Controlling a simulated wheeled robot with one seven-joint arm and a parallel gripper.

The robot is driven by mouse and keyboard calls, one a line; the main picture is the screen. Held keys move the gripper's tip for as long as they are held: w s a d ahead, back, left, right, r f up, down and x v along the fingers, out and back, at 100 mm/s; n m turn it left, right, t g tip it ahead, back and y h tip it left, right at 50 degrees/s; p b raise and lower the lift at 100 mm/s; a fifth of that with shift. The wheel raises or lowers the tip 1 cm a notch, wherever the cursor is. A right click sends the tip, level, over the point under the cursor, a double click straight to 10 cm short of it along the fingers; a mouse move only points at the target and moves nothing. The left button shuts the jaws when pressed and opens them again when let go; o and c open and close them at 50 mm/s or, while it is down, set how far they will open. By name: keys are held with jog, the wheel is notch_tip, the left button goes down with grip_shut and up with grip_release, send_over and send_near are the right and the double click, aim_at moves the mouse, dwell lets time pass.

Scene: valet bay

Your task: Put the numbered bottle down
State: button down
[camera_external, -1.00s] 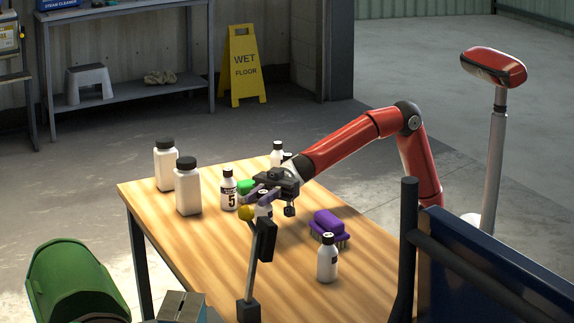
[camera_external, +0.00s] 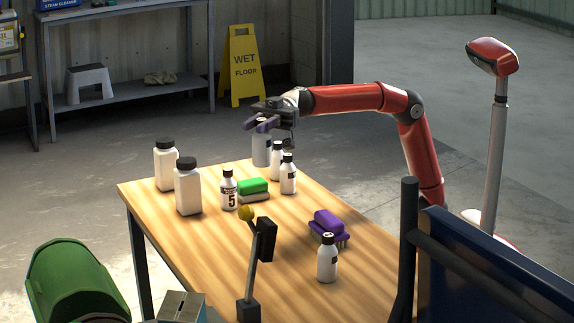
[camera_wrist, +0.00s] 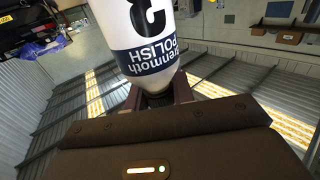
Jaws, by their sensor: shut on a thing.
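My gripper (camera_external: 262,124), with purple fingers, is shut on the neck of a white numbered bottle (camera_external: 262,151) at the far edge of the table. The bottle hangs upright below the fingers; I cannot tell whether its base touches the wood. In the wrist view the same bottle (camera_wrist: 145,62) fills the top middle, its label upside down with "POLISH" and a cut-off digit that looks like a 3. The wooden table (camera_external: 290,235) has similar bottles: two close right of the held one (camera_external: 277,161) (camera_external: 288,178), and one marked 5 (camera_external: 229,190).
Two large white bottles (camera_external: 166,166) (camera_external: 187,188) stand at the left. A green brush (camera_external: 253,186) lies beside bottle 5. A purple brush (camera_external: 328,223) and another small bottle (camera_external: 327,262) are at the right. A yellow-knobbed stand (camera_external: 258,258) is in front. The table's middle is bare.

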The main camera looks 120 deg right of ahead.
jog(key=s+d+r+n+g+y+b, duration=0.1)
jog(key=s+d+n+y, duration=0.1)
jog(key=d, duration=1.6)
jog(key=s+d+f+n+g+y+b, duration=0.1)
jog(key=s+d, duration=0.4)
jog(key=d, duration=0.2)
jog(key=s+d+g+y, duration=0.1)
jog(key=s+d, duration=0.3)
jog(key=d, duration=0.3)
notch_tip(320, 180, down, 20)
jog(key=b, duration=0.7)
jog(key=shift+s+d, duration=0.15)
jog(key=shift+s, duration=0.05)
jog(key=c, duration=1.2)
grip_release()
jog(key=shift+f, duration=0.1)
